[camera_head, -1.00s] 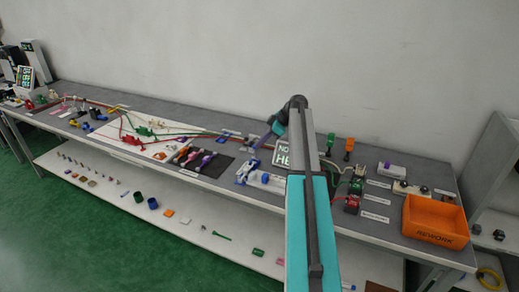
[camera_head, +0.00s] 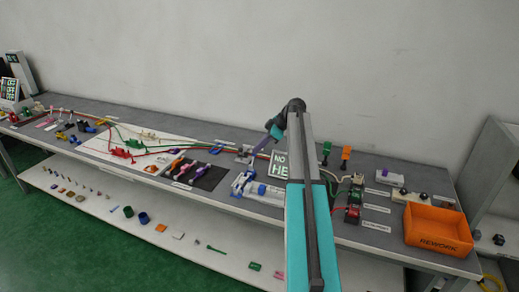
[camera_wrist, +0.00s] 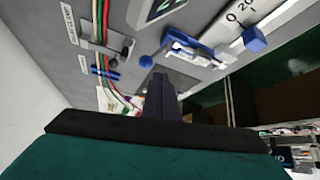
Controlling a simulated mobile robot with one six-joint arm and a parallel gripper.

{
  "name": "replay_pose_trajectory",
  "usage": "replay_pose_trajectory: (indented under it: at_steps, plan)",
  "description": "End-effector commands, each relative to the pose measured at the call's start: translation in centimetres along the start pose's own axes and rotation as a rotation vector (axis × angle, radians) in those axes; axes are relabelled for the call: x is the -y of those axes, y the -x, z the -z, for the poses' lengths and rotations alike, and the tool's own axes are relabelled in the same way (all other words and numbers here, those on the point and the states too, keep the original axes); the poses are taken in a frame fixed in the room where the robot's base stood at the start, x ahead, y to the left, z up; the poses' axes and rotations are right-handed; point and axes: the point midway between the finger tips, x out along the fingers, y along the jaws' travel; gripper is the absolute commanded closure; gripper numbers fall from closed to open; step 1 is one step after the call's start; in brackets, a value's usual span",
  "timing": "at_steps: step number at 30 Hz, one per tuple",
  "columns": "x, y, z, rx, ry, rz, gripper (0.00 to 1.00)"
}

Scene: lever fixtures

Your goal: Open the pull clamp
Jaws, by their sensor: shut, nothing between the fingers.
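A blue-and-white clamp-like fixture (camera_head: 241,183) sits near the front edge of the bench, just left of my arm. I take it for the pull clamp, though its label is not readable. My gripper (camera_head: 262,147) hangs above the back of the bench, behind and apart from this fixture. Its dark fingers also show in the wrist view (camera_wrist: 160,92), shut and empty. How the clamp's lever stands is too small to tell.
A dark mat (camera_head: 200,175) with purple and orange-handled clamps lies to the left. A sign (camera_head: 281,164) stands close to my gripper. Red and green switch boxes (camera_head: 353,205) and an orange bin (camera_head: 437,228) are to the right. A white lower shelf (camera_head: 150,222) holds small parts.

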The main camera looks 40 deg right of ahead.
Motion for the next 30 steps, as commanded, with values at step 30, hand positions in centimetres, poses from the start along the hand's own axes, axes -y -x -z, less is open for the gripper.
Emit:
replay_pose_trajectory:
  at_steps: [30]
  plan:
    - [0.9, 3.5, 1.6, 0.0, 0.004, 0.003, 1.0]
